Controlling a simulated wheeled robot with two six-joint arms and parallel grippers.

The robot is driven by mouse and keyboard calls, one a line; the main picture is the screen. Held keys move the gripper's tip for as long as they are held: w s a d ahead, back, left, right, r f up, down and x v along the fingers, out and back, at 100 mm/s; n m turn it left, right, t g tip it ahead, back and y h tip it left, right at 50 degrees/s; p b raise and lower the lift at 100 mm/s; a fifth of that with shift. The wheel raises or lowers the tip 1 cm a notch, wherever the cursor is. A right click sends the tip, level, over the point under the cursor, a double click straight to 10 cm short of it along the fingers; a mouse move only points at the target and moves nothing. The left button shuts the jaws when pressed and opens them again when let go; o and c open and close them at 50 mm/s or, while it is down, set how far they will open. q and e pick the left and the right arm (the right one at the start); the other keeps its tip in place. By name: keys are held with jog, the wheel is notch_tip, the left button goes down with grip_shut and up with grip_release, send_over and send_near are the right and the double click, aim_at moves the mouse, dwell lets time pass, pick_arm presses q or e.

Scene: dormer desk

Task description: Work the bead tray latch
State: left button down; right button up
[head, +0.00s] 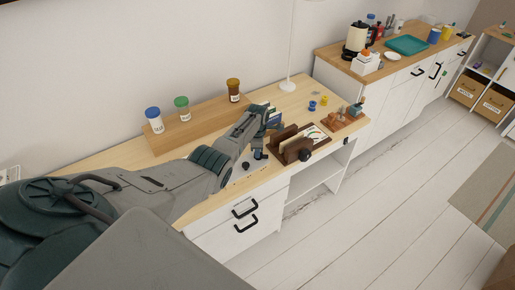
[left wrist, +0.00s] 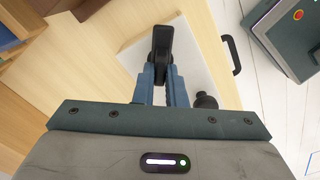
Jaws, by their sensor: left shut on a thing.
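My left gripper (head: 259,143) reaches over the front part of the wooden desk, its fingers pointing down. In the left wrist view its blue fingers (left wrist: 162,82) are closed on a black lever (left wrist: 162,42), which looks like the latch. The lever stands over a pale panel (left wrist: 192,62), seemingly the bead tray's, which also shows in the head view (head: 244,173) below the gripper. A round black knob (left wrist: 206,101) is beside the fingers on the right. The lever's base is partly hidden by the fingers. My right gripper is not in view.
A brown wooden rack (head: 290,148) stands just right of the gripper. Three jars with blue (head: 153,120), green (head: 182,108) and brown (head: 233,90) colours stand on a raised wooden shelf (head: 205,122) behind. Black drawer handles (head: 245,208) stick out below the desk's front edge.

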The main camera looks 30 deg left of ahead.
pick_arm(q)
jog(key=n+p, duration=0.1)
jog(key=n, duration=0.2)
jog(key=shift+r+n, duration=0.1)
jog(key=shift+n, duration=0.2)
jog(key=shift+d+n+p, duration=0.1)
jog(key=shift+n+p, duration=0.35)
jog(key=shift+n, duration=1.25)
jog(key=c, duration=1.5)
grip_release()
